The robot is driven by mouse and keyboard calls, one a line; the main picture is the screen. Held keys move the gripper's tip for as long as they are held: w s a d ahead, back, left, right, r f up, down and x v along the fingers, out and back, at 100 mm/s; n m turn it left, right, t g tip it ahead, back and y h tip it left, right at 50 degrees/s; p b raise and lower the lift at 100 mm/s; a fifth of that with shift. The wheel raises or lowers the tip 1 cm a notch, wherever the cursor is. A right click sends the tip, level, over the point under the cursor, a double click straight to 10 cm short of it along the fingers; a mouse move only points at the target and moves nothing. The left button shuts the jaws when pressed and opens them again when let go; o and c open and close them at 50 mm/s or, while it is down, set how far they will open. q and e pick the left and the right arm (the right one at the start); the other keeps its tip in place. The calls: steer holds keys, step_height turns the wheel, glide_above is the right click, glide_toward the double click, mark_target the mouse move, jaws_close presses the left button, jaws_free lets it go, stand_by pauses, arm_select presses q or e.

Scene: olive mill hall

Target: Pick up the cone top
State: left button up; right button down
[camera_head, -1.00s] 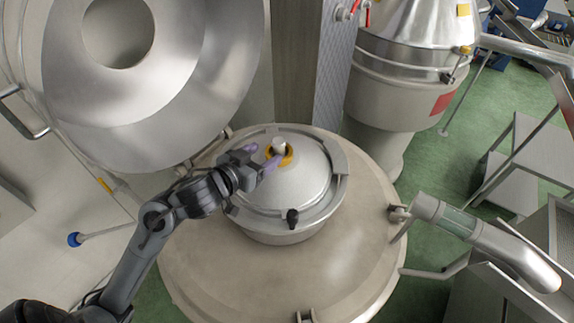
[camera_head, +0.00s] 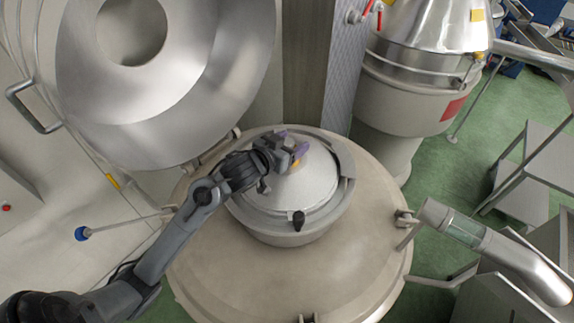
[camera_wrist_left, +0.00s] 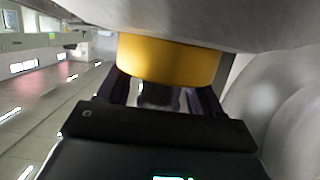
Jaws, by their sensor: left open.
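The cone top (camera_head: 312,187) is a silver, cone-shaped lid on the round vessel in the head view. A bit of yellow collar (camera_head: 296,163) shows near its tip; the knob there is hidden by my gripper. My left gripper (camera_head: 291,146) is over the tip, its purple-tipped fingers apart. In the left wrist view the yellow collar (camera_wrist_left: 170,62) fills the upper middle, close in front of the open fingers (camera_wrist_left: 163,95). I cannot tell whether the fingers touch it. My right gripper is not in view.
The cone top sits on a wide beige vessel (camera_head: 250,275) with clamps at its rim. A large steel funnel-like cover (camera_head: 215,75) stands at the upper left. A steel pipe with a sight glass (camera_head: 465,228) is at the right. A grey column (camera_head: 308,70) rises behind.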

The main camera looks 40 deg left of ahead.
arm_select(q)
jaws_close()
stand_by(0.3)
stand_by(1.1)
steer(key=shift+r, duration=0.15)
